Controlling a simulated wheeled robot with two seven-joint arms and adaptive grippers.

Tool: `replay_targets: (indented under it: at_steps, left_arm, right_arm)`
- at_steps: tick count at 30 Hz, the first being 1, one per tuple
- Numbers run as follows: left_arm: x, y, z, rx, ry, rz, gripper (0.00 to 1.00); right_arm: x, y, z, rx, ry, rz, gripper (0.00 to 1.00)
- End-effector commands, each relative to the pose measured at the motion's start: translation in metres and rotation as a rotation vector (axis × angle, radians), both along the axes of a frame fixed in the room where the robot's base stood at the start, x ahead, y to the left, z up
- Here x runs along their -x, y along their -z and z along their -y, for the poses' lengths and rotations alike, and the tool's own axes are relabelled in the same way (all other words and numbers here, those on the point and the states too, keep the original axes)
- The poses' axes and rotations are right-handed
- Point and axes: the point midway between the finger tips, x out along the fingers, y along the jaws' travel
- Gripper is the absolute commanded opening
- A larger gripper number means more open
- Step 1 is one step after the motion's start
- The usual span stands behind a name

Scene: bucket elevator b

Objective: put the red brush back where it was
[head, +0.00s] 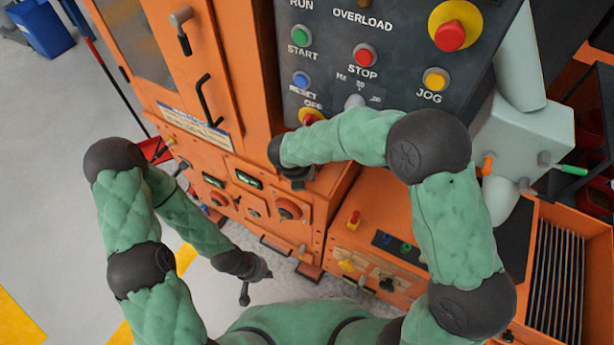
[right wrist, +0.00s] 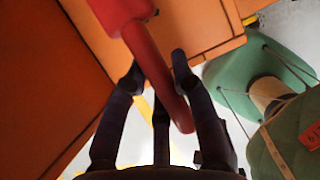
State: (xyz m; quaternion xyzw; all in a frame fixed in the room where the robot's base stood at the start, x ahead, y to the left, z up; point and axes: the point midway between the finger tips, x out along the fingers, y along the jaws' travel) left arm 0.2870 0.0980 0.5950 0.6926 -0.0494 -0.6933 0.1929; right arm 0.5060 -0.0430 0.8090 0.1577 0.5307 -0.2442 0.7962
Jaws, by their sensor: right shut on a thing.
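The red brush (right wrist: 150,55) crosses the right wrist view from the top, a thick red block at the top and a thinner red shaft running down between the fingers. My right gripper (right wrist: 155,70) is shut on this shaft. In the head view the right hand is mostly hidden behind its own forearm, in front of the orange cabinet (head: 240,70), and the brush cannot be made out there. My left gripper (head: 256,287) hangs low over the grey floor, its dark fingers apart and empty.
A dark control panel (head: 400,75) with buttons stands above the right arm. A door handle (head: 208,102) sticks out from the cabinet. A pale green box (head: 530,135) with coloured handles is at right.

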Motion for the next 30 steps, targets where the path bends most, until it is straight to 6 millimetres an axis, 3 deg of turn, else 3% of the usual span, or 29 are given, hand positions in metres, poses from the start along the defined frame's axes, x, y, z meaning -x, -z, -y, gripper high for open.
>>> replay_targets:
  at_steps: [2, 6, 18, 19, 21, 30]
  left_arm:
    - [0.0, 0.005, 0.0, 0.0, 0.0, 0.0, 0.0]
    - [0.0, 0.014, 0.0, 0.0, 0.0, 0.0, 0.0]
    - [0.0, 0.014, 0.0, 0.0, 0.0, 0.0, 0.0]
    - [0.0, 0.014, 0.0, 0.0, 0.0, 0.0, 0.0]
    - [0.0, 0.014, 0.0, 0.0, 0.0, 0.0, 0.0]
    - [0.0, 0.014, 0.0, 0.0, 0.0, 0.0, 0.0]
  right_arm:
    - [-0.012, 0.002, 0.009, 0.0, 0.004, 0.001, 0.0]
    - [-0.009, 0.016, 0.006, 0.0, -0.001, -0.001, 0.0]
    - [-0.008, 0.018, 0.006, -0.001, 0.0, -0.001, 0.0]
    - [-0.008, 0.018, 0.006, 0.0, 0.0, -0.001, 0.31]
    - [-0.008, 0.018, 0.006, 0.0, 0.0, -0.001, 0.49]
    - [-0.008, 0.017, 0.006, -0.001, 0.0, -0.001, 0.49]
